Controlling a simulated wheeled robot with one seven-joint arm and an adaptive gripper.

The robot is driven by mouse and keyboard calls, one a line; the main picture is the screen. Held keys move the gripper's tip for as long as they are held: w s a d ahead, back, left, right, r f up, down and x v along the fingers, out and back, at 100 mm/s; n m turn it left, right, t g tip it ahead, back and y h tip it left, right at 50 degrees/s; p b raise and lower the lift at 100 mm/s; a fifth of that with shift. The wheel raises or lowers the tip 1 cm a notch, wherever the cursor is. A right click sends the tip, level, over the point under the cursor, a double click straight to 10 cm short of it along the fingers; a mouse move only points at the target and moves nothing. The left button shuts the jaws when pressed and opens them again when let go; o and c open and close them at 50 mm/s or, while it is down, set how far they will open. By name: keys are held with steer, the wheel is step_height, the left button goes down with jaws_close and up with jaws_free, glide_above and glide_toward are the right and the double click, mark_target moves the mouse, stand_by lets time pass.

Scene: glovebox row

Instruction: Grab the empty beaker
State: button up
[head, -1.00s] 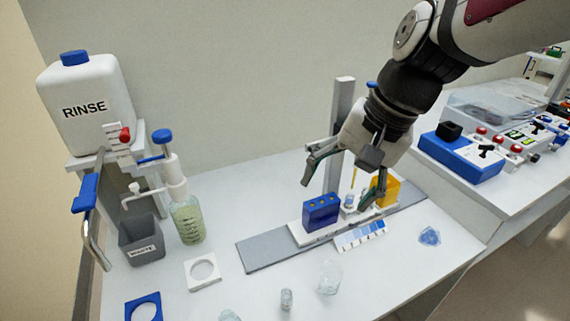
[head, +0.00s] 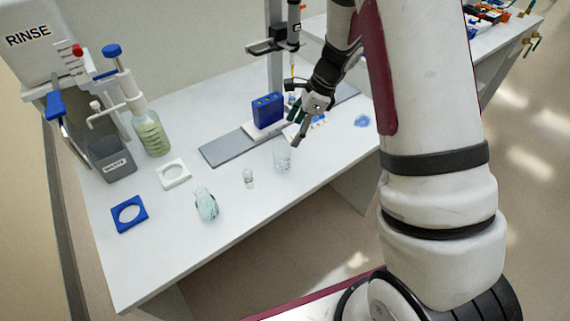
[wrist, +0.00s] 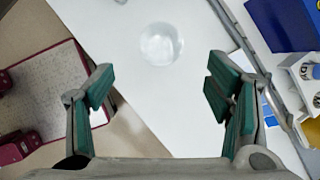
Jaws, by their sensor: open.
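A clear glass beaker (head: 283,157) stands near the front edge of the white bench, and it looks empty. In the wrist view the same round beaker (wrist: 161,44) shows from above, ahead of the fingers and roughly centred between them. My gripper (head: 297,118) is just behind and above the beaker in the head view. Its green-padded fingers (wrist: 160,88) are spread wide in the wrist view, with nothing between them. The fingers do not touch the beaker.
A small glass vial (head: 248,178) and a bluish glass vessel (head: 206,204) stand left of the beaker. A blue block (head: 268,110) on a grey rail (head: 222,151) is behind. A white ring holder (head: 173,174) and blue ring holder (head: 129,213) lie further left.

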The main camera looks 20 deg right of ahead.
mark_target(278, 158)
steer(key=x, duration=0.8)
steer(key=shift+f, duration=0.45)
steer(key=shift+x, duration=2.35)
steer(key=shift+w+a+r, duration=0.1)
steer(key=shift+w, duration=0.05)
steer(key=c, duration=1.1)
